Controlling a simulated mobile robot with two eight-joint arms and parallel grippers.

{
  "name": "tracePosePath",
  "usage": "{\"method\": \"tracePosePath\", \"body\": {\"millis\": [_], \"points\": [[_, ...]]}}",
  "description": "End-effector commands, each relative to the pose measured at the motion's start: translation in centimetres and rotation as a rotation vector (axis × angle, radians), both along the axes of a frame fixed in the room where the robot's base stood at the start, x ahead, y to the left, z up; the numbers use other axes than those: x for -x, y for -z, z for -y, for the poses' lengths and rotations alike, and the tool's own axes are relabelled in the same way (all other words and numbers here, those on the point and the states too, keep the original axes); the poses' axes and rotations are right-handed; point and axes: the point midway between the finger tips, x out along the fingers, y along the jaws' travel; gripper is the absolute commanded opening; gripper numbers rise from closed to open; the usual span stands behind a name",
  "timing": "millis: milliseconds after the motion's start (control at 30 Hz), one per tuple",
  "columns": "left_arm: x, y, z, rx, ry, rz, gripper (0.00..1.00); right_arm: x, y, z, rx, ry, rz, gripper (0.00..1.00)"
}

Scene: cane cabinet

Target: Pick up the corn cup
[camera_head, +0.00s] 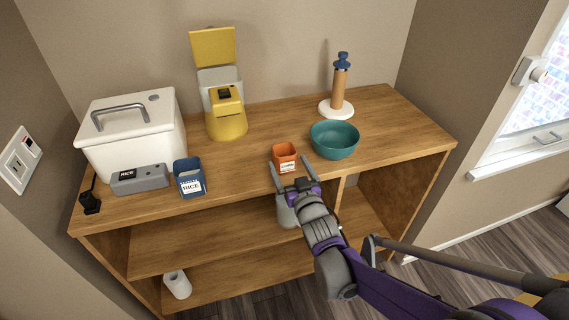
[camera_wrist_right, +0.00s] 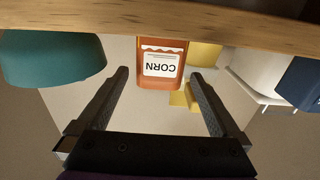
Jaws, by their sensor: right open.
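The corn cup (camera_head: 285,156) is a small orange square cup with a white label, standing near the front edge of the wooden cabinet top. In the right wrist view the orange cup (camera_wrist_right: 161,84) shows upside down, its label reading CORN. My right gripper (camera_head: 291,171) is open just in front of the cup. In the wrist view its two fingers (camera_wrist_right: 162,82) are spread to either side of the cup's picture, with nothing held between them. I cannot tell whether the fingertips are level with the cup. My left gripper does not show.
A teal bowl (camera_head: 335,140) stands close to the right of the cup. A blue rice cup (camera_head: 189,178), a grey rice box (camera_head: 140,179), a yellow dispenser (camera_head: 226,117) and a white cooker (camera_head: 131,134) stand to the left. A towel holder (camera_head: 339,91) stands behind. Bare wood surrounds the cup's left side.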

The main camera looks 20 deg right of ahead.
Motion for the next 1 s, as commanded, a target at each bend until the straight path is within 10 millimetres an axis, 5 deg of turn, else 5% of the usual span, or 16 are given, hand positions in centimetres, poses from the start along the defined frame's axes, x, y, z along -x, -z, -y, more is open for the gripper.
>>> {"method": "tracePosePath", "body": {"millis": [333, 633, 1000], "points": [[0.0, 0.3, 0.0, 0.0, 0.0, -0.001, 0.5, -4.6, -0.1, -0.1, 0.001, 0.0, -0.001, 1.0], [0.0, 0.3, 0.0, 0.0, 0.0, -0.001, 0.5, -5.0, -0.2, -0.1, 0.0, 0.0, -0.001, 0.98], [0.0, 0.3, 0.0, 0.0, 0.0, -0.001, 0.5, -5.0, -0.1, -0.1, 0.0, 0.0, -0.001, 0.32]]}}
